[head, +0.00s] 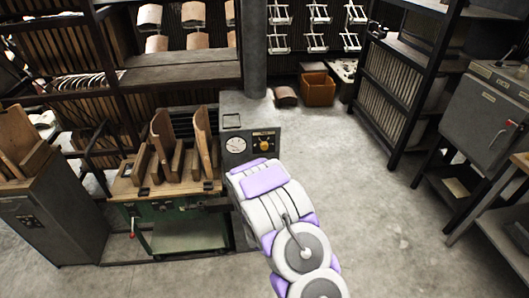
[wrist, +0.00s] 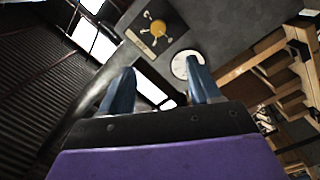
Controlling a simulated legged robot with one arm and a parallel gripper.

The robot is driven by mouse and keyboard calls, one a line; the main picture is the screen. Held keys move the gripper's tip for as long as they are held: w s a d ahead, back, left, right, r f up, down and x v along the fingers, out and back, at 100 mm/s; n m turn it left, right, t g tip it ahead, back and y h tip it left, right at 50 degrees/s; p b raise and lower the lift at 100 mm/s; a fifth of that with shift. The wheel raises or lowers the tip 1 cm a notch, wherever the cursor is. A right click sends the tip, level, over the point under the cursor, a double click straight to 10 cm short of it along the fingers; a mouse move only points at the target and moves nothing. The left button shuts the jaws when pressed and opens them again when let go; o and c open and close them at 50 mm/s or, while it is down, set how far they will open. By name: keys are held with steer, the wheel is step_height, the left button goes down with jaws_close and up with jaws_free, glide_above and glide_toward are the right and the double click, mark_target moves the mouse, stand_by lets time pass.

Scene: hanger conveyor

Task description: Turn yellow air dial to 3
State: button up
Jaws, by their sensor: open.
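The yellow dial (head: 264,145) sits on a dark plate on the front of a grey control box (head: 234,106), right of a round white gauge (head: 236,145). In the wrist view the yellow knob (wrist: 158,27) is at the top, with pale marks around it too small to read. The white gauge (wrist: 186,66) shows just beyond the right fingertip. My gripper (wrist: 158,80) is open and empty, its two blue fingers apart and clear of the dial. In the head view my arm hides the fingers and the lower part of the box.
A green bench (head: 165,207) with upright wooden forms stands left of the box. A grey cabinet (head: 62,218) is at the far left. A dark rack (head: 398,85) and a grey machine (head: 490,110) stand on the right. The concrete floor between is clear.

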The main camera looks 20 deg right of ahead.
mark_target(264, 148)
steer(key=b+x, duration=0.1)
steer(key=x, duration=0.4)
steer(key=b+x, duration=0.1)
steer(key=x, duration=0.5)
steer(key=b+x, duration=0.1)
steer(key=x, duration=0.4)
steer(key=shift+w+d, duration=0.15)
steer(key=shift+d, duration=0.25)
steer(key=shift+w+d+b, duration=0.1)
steer(key=shift+w+b, duration=0.1)
steer(key=shift+b, duration=0.1)
steer(key=shift+w, duration=0.2)
steer(key=shift+c, duration=0.2)
steer(key=c, duration=1)
